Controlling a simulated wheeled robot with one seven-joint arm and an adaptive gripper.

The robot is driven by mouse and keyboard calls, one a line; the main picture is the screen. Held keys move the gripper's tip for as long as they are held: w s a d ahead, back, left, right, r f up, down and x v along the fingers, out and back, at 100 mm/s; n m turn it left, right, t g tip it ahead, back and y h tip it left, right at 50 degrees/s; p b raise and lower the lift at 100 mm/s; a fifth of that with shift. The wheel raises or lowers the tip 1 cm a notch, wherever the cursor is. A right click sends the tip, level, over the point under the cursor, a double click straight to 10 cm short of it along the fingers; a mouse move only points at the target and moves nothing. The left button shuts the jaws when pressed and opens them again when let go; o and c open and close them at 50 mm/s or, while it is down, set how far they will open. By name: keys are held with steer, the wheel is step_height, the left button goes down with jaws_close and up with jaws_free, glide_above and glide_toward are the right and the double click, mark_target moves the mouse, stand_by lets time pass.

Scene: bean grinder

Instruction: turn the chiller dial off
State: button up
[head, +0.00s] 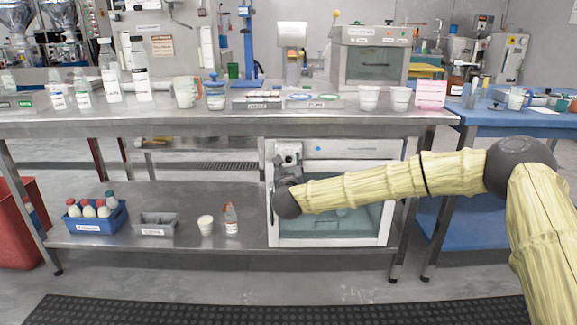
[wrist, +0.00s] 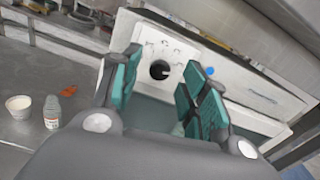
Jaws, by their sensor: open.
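The chiller (head: 330,240) is a white cabinet with a glass door on the lower shelf. In the wrist view its white front panel (wrist: 150,40) carries a round black dial (wrist: 159,69) with small marks around it. The dial's setting is too small to read. My gripper (wrist: 162,64) is open, and its two teal-padded fingers are on either side of the dial in the picture. Nothing is held, and I cannot tell how far the fingertips are from the dial. In the head view my gripper (head: 288,156) is at the chiller's upper left and hides the dial.
Left of the chiller on the shelf are a white cup (head: 206,226), a small bottle (head: 231,221), a grey bin (head: 158,223) and a blue crate (head: 97,218) of bottles. The steel tabletop (head: 220,117) is above. A blue dot (wrist: 210,71) is right of the dial.

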steer(key=shift+w, duration=0.95)
jaws_close()
steer(key=shift+r+n, duration=0.15)
steer(key=shift+n, duration=0.15)
